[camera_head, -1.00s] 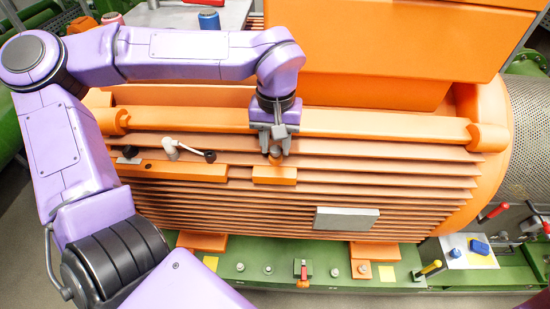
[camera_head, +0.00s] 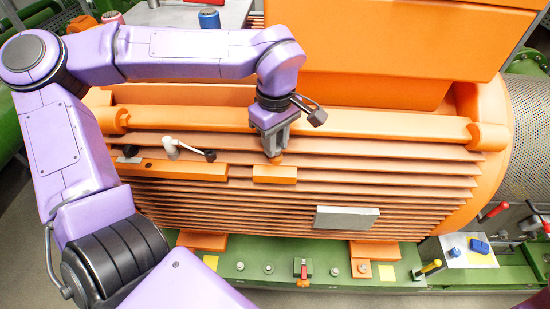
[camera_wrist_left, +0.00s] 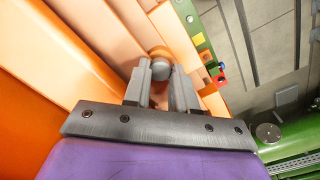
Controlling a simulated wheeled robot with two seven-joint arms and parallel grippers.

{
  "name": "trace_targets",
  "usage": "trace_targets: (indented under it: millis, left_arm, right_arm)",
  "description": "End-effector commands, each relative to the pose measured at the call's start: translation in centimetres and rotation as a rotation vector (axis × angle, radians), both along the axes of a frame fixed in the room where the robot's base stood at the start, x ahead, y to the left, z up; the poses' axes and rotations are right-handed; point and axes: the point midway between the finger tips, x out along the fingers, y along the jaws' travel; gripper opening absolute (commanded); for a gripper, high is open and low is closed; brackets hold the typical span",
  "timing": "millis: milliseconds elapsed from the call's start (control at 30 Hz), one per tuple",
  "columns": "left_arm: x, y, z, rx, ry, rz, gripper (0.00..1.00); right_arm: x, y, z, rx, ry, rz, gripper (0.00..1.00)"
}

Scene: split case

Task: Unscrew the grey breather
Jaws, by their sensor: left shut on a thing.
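The breather (camera_wrist_left: 161,68) shows in the left wrist view as a small grey rounded piece between my fingertips, with a brownish part just beyond it. My left gripper (camera_wrist_left: 161,88) is shut on it. In the head view my left gripper (camera_head: 273,146) points down at the small orange block (camera_head: 275,174) on the ribbed side of the large orange motor housing (camera_head: 390,158). The fingers are seen nearly edge-on there and hide most of the breather. Whether its thread is still engaged cannot be told. My right gripper is out of view.
A white lever with a black knob (camera_head: 210,155) is left of the gripper, over a longer orange block (camera_head: 180,170). A grey plate (camera_head: 346,217) is lower right on the ribs. The green base (camera_head: 330,262) carries bolts and a red-handled valve (camera_head: 303,268). A blue can (camera_head: 209,18) stands behind.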

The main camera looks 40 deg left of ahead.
Motion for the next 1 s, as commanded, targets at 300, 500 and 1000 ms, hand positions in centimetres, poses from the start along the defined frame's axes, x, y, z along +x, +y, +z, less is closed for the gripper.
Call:
trace_targets:
  millis: [300,500,1000]
  left_arm:
    - [0.0,0.0,0.0,0.000,0.000,0.198,0.00]
    - [0.0,0.0,0.2,0.000,-0.001,0.197,0.00]
    - [0.0,0.0,3.2,0.001,-0.002,0.196,0.00]
  right_arm:
    - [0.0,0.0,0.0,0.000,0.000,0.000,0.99]
    - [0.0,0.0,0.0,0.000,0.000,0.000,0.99]
    - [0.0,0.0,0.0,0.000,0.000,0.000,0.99]
